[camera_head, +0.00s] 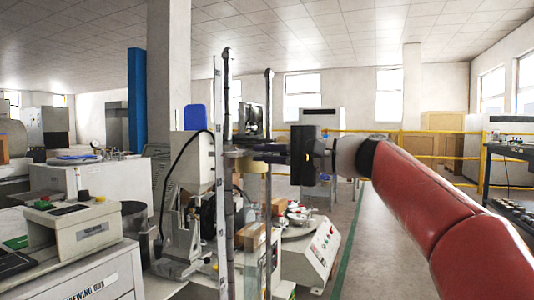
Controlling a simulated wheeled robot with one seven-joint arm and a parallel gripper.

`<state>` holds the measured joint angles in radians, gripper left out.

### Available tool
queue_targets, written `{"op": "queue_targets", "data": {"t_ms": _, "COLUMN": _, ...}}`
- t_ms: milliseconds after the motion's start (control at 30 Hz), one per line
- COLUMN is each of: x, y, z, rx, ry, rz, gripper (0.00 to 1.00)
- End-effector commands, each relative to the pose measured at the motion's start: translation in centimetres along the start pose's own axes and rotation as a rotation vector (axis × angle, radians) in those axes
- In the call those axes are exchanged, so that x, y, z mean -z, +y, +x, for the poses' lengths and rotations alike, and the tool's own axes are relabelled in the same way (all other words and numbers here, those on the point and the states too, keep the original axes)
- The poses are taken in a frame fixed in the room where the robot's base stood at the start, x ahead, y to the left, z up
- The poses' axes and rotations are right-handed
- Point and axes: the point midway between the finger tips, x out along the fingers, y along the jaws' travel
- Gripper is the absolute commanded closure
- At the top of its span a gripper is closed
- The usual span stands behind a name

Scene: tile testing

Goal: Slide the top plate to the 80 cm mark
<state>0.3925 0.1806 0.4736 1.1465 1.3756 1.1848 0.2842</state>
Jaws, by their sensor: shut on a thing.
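A tall test stand has a dark front post (228,120) and a rear post (268,110). A pale measuring scale (218,150) runs upright beside the front post; its marks are too small to read. The top plate (238,155) is a small dark piece across the posts, high on the stand, with a brass-coloured part just below it. My gripper (268,152) comes in level from the right, its dark fingers shut on the top plate's right side. The fingers hide part of the plate and the exact contact.
A grey machine (188,175) with a black cable stands close left of the stand. A wooden block (250,236) and a white device with a round top (310,250) are low beside it. A control box (85,228) is at left. Open floor lies right, below my arm.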

Motion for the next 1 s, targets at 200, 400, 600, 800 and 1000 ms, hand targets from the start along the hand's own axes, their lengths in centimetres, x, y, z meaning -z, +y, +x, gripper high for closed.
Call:
{"op": "queue_targets", "data": {"t_ms": 200, "x": 0.0, "y": 1.9, "z": 0.0, "rx": 0.000, "ry": 0.000, "rz": 0.000, "gripper": 1.00}}
{"op": "queue_targets", "data": {"t_ms": 400, "x": 0.0, "y": 3.2, "z": 0.0, "rx": 0.000, "ry": 0.000, "rz": -0.001, "gripper": 1.00}}
{"op": "queue_targets", "data": {"t_ms": 600, "x": 0.0, "y": 3.1, "z": 0.0, "rx": 0.000, "ry": 0.000, "rz": -0.001, "gripper": 1.00}}
{"op": "queue_targets", "data": {"t_ms": 800, "x": 0.0, "y": 3.1, "z": 0.0, "rx": 0.001, "ry": 0.000, "rz": 0.000, "gripper": 1.00}}
{"op": "queue_targets", "data": {"t_ms": 1000, "x": 0.0, "y": 3.4, "z": 0.0, "rx": 0.001, "ry": 0.000, "rz": 0.000, "gripper": 1.00}}
